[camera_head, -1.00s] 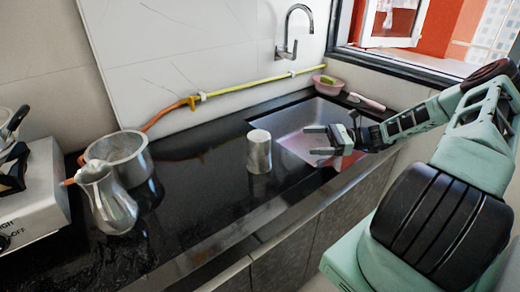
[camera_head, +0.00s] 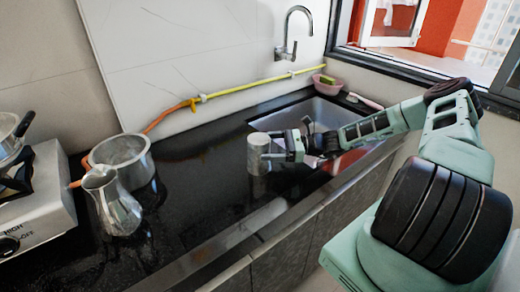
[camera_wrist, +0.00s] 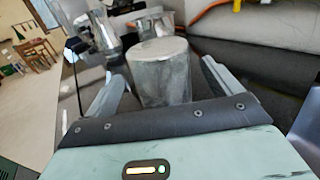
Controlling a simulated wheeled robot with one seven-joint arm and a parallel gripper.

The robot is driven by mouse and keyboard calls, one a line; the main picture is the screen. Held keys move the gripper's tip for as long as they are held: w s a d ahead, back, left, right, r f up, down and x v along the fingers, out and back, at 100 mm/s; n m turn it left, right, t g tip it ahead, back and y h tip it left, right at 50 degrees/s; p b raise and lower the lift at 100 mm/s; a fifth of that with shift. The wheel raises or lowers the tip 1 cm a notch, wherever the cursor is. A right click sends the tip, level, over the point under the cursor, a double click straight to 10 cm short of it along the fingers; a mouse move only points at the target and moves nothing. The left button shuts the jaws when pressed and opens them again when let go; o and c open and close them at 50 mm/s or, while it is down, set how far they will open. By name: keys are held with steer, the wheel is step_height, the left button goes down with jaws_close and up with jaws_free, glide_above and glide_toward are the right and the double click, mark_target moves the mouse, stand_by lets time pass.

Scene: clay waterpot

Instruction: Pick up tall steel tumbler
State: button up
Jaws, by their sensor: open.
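The tall steel tumbler (camera_head: 257,158) stands upright on the black counter, just left of the sink. My gripper (camera_head: 280,150) reaches it from the right in the head view, its fingers at the tumbler's side. In the wrist view the tumbler (camera_wrist: 161,70) stands between the two spread fingers of my gripper (camera_wrist: 163,88), with a gap visible on each side. The gripper is open. The tumbler's right edge is partly hidden by the fingers in the head view.
A steel jug (camera_head: 112,203) and a wide steel pot (camera_head: 133,160) stand to the left, near a gas stove (camera_head: 38,195). The sink (camera_head: 325,112) lies behind my gripper, under a tap (camera_head: 290,35). A yellow-orange hose (camera_head: 235,88) runs along the wall. The counter's middle is clear.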

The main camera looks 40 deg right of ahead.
steer(key=shift+x, duration=1.35)
steer(key=c, duration=1.2)
